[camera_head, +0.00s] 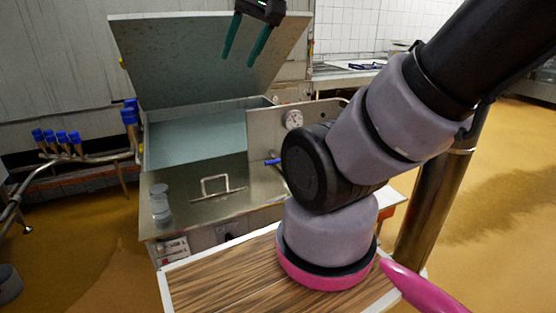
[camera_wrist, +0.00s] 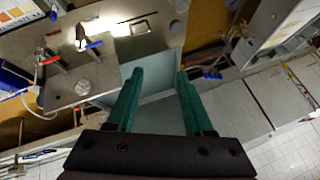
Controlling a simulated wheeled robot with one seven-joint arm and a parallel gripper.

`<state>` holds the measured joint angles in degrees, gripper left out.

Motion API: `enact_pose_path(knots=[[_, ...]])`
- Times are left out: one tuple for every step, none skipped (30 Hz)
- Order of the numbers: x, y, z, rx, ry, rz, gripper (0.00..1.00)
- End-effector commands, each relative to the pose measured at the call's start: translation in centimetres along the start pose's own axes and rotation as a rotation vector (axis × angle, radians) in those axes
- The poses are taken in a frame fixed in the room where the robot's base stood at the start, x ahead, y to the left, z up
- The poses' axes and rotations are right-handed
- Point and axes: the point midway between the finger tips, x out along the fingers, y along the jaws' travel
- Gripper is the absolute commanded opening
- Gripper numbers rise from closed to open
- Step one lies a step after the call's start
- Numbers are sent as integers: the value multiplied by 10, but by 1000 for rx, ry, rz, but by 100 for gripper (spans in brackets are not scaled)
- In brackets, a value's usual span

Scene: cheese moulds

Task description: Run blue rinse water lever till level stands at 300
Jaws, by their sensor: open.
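The blue lever (camera_head: 272,162) sticks out to the left from below the dial panel of the steel tank, partly behind my arm. It also shows in the wrist view (camera_wrist: 94,45), near a red lever (camera_wrist: 50,60). A round white dial (camera_head: 293,119) is on the panel; its reading is too small to tell. The open basin (camera_head: 200,135) has a pale blue-grey inside; I cannot read a level mark there. My gripper (camera_head: 239,60) is open and empty, high in front of the raised lid and well apart from the lever. Its green fingers (camera_wrist: 160,75) are spread in the wrist view.
The raised steel lid (camera_head: 205,60) stands behind the basin. Several blue-handled valves (camera_head: 62,138) line a pipe at left. A wood-topped surface (camera_head: 230,285) lies in front.

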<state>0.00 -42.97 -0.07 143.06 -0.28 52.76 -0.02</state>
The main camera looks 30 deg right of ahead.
Motion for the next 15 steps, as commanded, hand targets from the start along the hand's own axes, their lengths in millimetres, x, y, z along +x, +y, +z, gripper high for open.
enact_pose_path(knots=[[0, 0, 0, 0, 0, 0, 52], [0, 0, -1, 2, -1, 0, 52], [2, 0, -2, 10, -3, 2, 52], [4, 0, -5, 19, -6, 4, 52], [7, 1, -8, 32, -10, 6, 52], [12, 2, -14, 57, -17, 11, 52], [17, 2, -19, 82, -25, 15, 52], [23, 4, -25, 110, -33, 21, 52], [32, 6, -35, 153, -42, 30, 52], [40, 8, -42, 190, -51, 38, 52], [49, 11, -51, 228, -58, 47, 52], [61, 16, -61, 281, -69, 60, 52], [71, 20, -69, 320, -75, 70, 52], [81, 24, -76, 361, -81, 80, 52], [94, 31, -86, 413, -88, 96, 52]])
